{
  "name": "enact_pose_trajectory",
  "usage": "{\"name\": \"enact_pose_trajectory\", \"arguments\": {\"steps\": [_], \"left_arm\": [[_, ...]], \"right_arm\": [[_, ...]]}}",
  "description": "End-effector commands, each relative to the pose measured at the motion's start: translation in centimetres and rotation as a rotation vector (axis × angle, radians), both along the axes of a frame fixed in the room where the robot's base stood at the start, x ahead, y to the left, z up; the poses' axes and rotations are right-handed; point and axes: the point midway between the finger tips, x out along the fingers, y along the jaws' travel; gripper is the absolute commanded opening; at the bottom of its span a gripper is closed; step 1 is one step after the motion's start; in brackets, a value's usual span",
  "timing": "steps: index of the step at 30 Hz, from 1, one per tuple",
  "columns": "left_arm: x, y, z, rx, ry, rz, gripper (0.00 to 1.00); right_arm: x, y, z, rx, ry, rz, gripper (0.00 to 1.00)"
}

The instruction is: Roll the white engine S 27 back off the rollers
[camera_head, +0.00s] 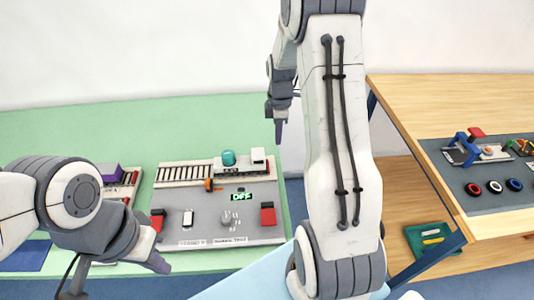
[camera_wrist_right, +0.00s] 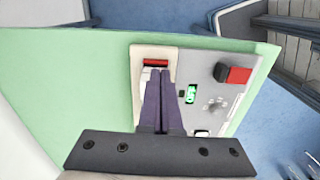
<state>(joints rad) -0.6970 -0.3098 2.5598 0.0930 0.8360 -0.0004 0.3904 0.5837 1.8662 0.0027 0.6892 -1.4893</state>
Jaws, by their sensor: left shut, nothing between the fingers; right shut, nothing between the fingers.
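The engine, with a white cab (camera_head: 258,156) and a teal round part (camera_head: 229,157), stands at the right of the test stand's back edge. I cannot read its number. A pale body with a red bar (camera_wrist_right: 155,62) shows in the right wrist view, partly hidden by my fingers; it appears to be the engine's end. The grey stand (camera_head: 210,215) has a display (camera_head: 241,197) reading OFF. My right gripper (camera_head: 280,135) is shut and empty, above and to the right of the cab. My left gripper (camera_head: 160,266) is shut and empty, by the stand's front left. The rollers are hard to make out.
A track (camera_head: 184,174) lies to the left of the engine. Red blocks (camera_head: 267,213) and a knob (camera_head: 226,217) stand on the panel. A purple-topped item (camera_head: 108,173) is further left. A wooden table (camera_head: 450,100) with a crane model stands at the right.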

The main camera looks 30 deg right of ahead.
Motion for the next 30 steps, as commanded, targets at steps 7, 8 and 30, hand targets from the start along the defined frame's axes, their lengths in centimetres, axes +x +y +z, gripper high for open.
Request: {"name": "enact_pose_trajectory", "arguments": {"steps": [7,8,30], "left_arm": [[0.0,0.0,0.5,0.000,0.000,0.000,0.00],[0.0,0.0,0.6,0.000,0.000,0.000,0.00],[0.0,0.0,3.7,0.000,0.000,0.001,0.00]], "right_arm": [[-0.1,-1.8,-2.4,0.001,0.006,0.026,0.00],[-0.1,-1.7,-2.8,0.002,0.008,0.026,0.00],[1.7,1.8,-10.7,-0.001,0.003,0.025,0.00]]}}
